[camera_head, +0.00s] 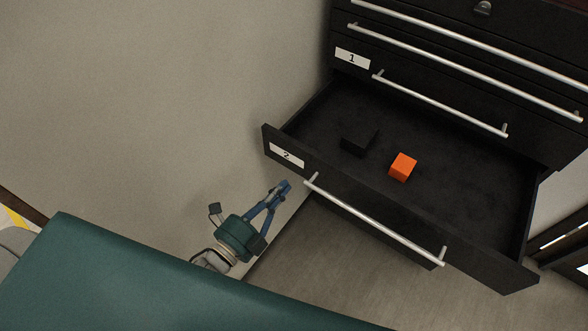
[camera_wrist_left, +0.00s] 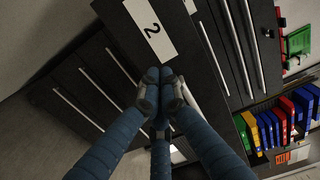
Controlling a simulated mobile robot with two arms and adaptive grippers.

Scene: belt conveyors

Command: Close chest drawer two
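Drawer two (camera_head: 400,212), a black drawer with a white label "2" (camera_head: 287,155), is pulled well out of the black chest (camera_head: 440,85). Its silver bar handle (camera_head: 375,220) runs along the front. My left gripper (camera_head: 284,187) is near the left end of that handle, in front of the drawer face. Its blue fingers meet at the tips with nothing seen between them. In the left wrist view the fingertips (camera_wrist_left: 160,80) are just below the "2" label (camera_wrist_left: 150,28); contact with the drawer cannot be told. My right gripper is not in view.
An orange cube (camera_head: 403,167) and a black block (camera_head: 360,140) lie inside the open drawer. Drawer one (camera_head: 425,95) above is shut. A wall (camera_head: 170,90) stands at the left. Colored binders (camera_wrist_left: 272,128) fill a shelf in the wrist view. Floor is clear below the drawer.

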